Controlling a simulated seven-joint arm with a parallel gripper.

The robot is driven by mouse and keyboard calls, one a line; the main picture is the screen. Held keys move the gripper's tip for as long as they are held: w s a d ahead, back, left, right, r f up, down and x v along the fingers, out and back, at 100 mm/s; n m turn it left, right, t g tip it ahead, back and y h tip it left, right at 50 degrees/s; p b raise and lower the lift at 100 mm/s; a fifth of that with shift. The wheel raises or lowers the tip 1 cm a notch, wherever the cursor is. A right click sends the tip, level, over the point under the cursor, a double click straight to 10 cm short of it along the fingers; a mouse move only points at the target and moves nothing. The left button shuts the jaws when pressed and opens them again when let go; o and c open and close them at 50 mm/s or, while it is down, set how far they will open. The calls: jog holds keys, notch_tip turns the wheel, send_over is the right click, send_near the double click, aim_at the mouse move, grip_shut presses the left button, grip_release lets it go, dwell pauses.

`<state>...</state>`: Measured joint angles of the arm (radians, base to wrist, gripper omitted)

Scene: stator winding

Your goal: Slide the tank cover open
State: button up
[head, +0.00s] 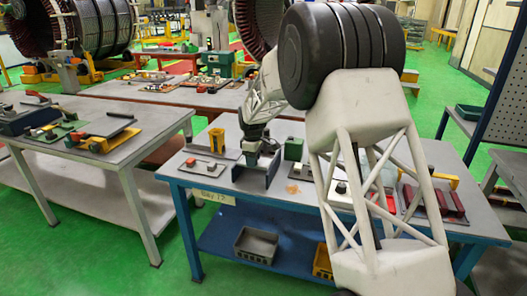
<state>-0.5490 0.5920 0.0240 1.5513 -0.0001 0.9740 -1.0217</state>
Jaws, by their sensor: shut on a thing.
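A small dark blue-grey box with upright side plates (256,180) stands on the blue-framed table; it looks like the tank, but its cover is too small to make out clearly. My gripper (266,150) points down at the top of this box, between its upright plates. It is shut on a small part there, most likely the tank cover. The fingertips and the held part are mostly hidden by the gripper and the plates, so I cannot tell how far the cover stands open.
Left of the box are a plate with knobs (205,168) and a yellow bracket (226,144). A green block (293,149) stands to its right, close by. My arm hides much of the table's right half. A grey bin (256,245) sits on the lower shelf.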

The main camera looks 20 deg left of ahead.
jog(key=shift+s, duration=0.35)
jog(key=o, duration=0.5)
jog(key=shift+o, duration=0.2)
jog(key=shift+r, duration=0.2)
jog(key=shift+r, duration=2.85)
